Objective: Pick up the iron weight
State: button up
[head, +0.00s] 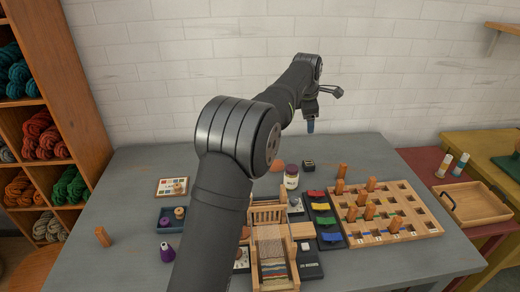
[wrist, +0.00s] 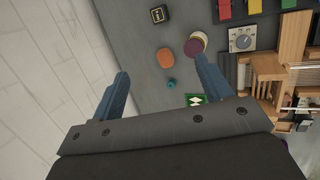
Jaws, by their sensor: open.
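A small black block (head: 308,165) with a pale mark on top stands near the back edge of the table. It looks most like the iron weight, though I cannot read its mark. In the wrist view the black block (wrist: 159,14) is at the top, beyond my fingertips. My gripper (head: 310,127) hangs above the back of the table, fingers down. The wrist view shows my gripper (wrist: 161,68) with its two blue fingers wide apart and nothing held. The block stands apart from the fingers.
A jar with a purple lid (head: 291,176) stands close by the block. An orange round object (wrist: 165,57) and a small teal piece (wrist: 172,83) lie below my gripper. A loom (head: 270,240) and a wooden peg board (head: 390,212) fill the front and right.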

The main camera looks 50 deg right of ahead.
notch_tip(320, 180, down, 7)
jog(key=d+m+t, duration=0.1)
jog(key=d+m, duration=0.1)
jog(key=m, duration=0.6)
jog(key=m+h, duration=0.1)
jog(key=m, duration=0.9)
send_near(309, 164)
jog(key=f, duration=0.2)
jog(key=shift+w+d+f+t, duration=0.1)
jog(key=shift+d+f+t, duration=0.2)
jog(key=shift+d+t, duration=0.1)
jog(key=shift+d+x, duration=0.25)
jog(key=shift+x, duration=3)
jog(key=shift+r, duration=0.15)
jog(key=c, duration=1.3)
jog(key=shift+r, duration=0.1)
grip_shut()
